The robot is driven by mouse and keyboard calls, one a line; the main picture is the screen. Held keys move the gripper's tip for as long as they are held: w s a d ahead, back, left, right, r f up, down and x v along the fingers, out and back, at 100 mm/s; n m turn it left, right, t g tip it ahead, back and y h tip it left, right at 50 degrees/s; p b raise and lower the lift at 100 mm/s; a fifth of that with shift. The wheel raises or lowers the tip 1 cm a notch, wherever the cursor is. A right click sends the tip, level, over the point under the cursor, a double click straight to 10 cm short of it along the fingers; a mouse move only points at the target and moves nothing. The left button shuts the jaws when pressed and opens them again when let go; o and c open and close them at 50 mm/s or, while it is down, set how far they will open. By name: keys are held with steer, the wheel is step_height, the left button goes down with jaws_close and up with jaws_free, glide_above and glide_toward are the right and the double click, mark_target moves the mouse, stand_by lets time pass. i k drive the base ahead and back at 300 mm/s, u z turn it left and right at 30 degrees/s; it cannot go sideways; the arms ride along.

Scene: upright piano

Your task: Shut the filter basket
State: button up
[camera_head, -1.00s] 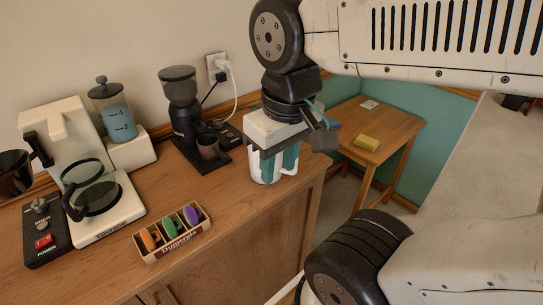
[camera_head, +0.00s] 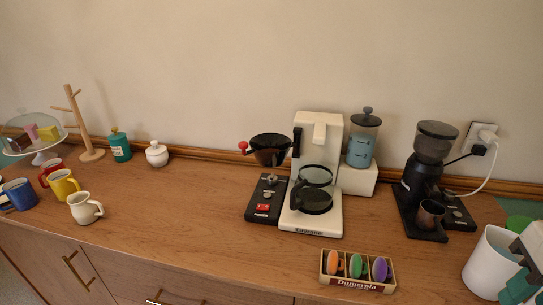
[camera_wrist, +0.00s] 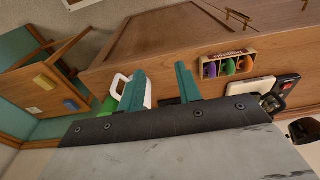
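The dark filter basket (camera_head: 270,150) is swung out to the left of the white coffee maker (camera_head: 318,135), so it stands open. Its red-tipped handle (camera_head: 243,147) points left. The glass carafe (camera_head: 312,190) stands on the coffee maker's plate. My gripper (camera_wrist: 160,82) has two teal fingers spread apart, with nothing visible held between them. In the head view only part of it (camera_head: 522,275) shows at the lower right edge, beside a white mug-like container (camera_head: 485,265). The gripper is far right of the basket. In the wrist view the container is partly hidden behind one finger.
A black grinder (camera_head: 420,180) and a box of coloured pods (camera_head: 357,285) stand between my gripper and the coffee maker. Mugs and a white creamer (camera_head: 85,208) stand at left. The counter's left middle is clear.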

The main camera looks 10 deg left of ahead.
mark_target(270, 150)
steer(key=k, duration=0.5)
steer(key=u, duration=1.75)
steer(key=i, duration=0.95)
steer(key=z, duration=1.7)
